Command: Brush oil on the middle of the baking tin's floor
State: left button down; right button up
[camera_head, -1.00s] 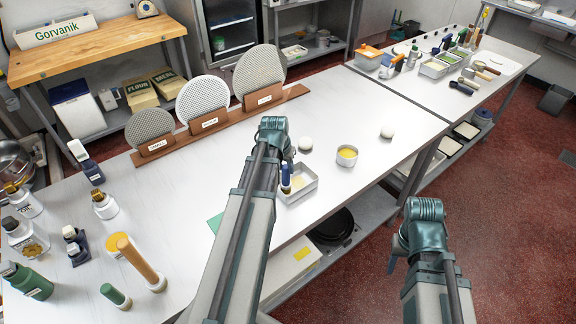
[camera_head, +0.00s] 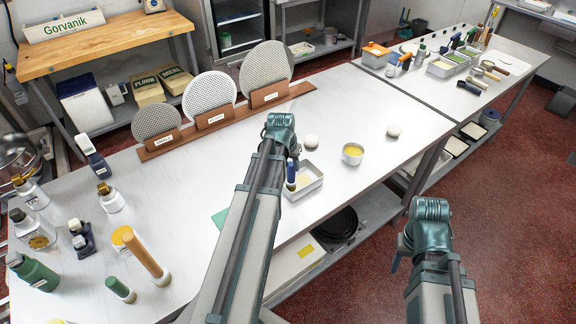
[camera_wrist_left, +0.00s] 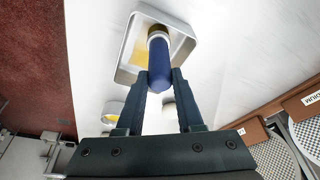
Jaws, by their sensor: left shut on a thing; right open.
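The baking tin (camera_head: 316,184) is a small rectangular metal tin on the white table, with a yellowish patch on its floor. A brush with a blue handle (camera_head: 291,174) stands over the tin's left part. My left gripper (camera_wrist_left: 160,78) is shut on this brush, whose handle (camera_wrist_left: 160,66) shows between the fingers in the left wrist view. The handle hides the bristles, so I cannot tell whether they touch the floor. The tin's rim (camera_wrist_left: 188,42) also shows there. A round bowl of yellow oil (camera_head: 352,154) stands right of the tin. My right gripper (camera_head: 396,262) is open and empty, off the table's front edge.
White balls (camera_head: 311,141) (camera_head: 393,130) lie near the bowl. Perforated discs (camera_head: 210,92) stand in a wooden rack (camera_head: 160,150) behind. Bottles (camera_head: 110,200) and rolling-pin-like cylinders (camera_head: 146,258) crowd the left. A second table (camera_head: 410,88) holds tools. Table between is clear.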

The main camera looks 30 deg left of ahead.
pick_arm(q)
jog(key=w, duration=0.1)
jog(key=w+d, duration=0.1)
jog(key=w, duration=0.1)
jog(key=shift+w+d+r, duration=0.1)
jog(key=shift+w+d, duration=0.1)
jog(key=shift+w, duration=0.05)
dwell(0.4)
jog(key=shift+s, duration=0.1)
jog(key=shift+s+a, duration=0.3)
jog(key=shift+s, duration=0.45)
jog(key=shift+s+a, duration=0.35)
jog(key=shift+s, duration=0.45)
jog(key=shift+s+a, duration=0.3)
jog(key=shift+s, duration=0.45)
jog(key=shift+w, duration=0.15)
